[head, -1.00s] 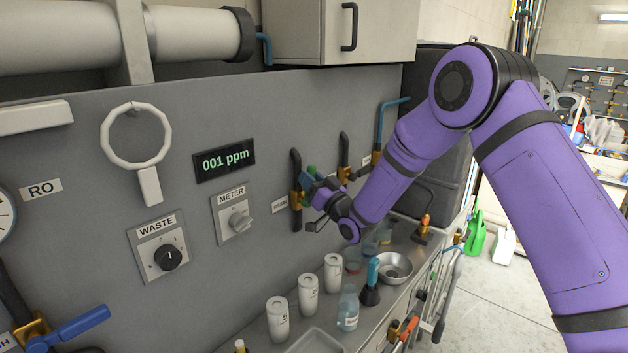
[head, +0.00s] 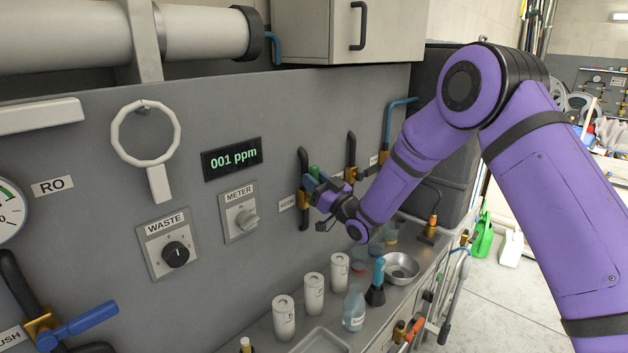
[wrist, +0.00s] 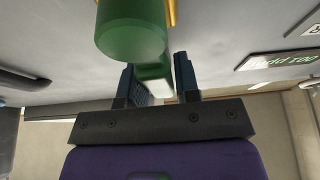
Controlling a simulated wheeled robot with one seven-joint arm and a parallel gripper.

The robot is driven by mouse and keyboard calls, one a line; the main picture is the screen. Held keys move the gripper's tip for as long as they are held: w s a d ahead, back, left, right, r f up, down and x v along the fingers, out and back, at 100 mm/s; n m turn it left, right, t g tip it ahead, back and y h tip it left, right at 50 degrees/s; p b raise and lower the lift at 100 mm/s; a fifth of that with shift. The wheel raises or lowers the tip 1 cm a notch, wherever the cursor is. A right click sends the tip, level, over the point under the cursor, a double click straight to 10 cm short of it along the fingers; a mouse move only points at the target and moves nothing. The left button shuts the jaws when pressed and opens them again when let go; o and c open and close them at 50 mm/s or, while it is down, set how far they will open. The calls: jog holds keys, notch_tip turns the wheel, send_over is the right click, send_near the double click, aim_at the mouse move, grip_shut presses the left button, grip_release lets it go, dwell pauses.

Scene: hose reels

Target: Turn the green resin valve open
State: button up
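The green resin valve shows beside a dark vertical pipe on the grey panel, its green part (head: 314,171) partly hidden by my gripper. In the wrist view a round green knob end (wrist: 132,38) is at the top, and a green lever (wrist: 155,78) runs down from it. My gripper (head: 318,184) is at the valve. In the wrist view my gripper (wrist: 158,75) has its two dark fingers on either side of the lever. A narrow gap shows on the right; contact on the left is unclear.
A blue-handled valve (head: 78,322) is at lower left. Below my gripper, the bench holds white canisters (head: 314,293), a bottle (head: 354,308), and a metal bowl (head: 402,267). A cabinet (head: 345,30) is above. Another dark pipe (head: 351,152) stands right of the valve.

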jog(key=o, duration=0.3)
jog(key=shift+d, duration=0.1)
jog(key=v, duration=1)
jog(key=shift+s+d+f, duration=0.2)
jog(key=shift+d, duration=0.05)
jog(key=shift+r, duration=0.1)
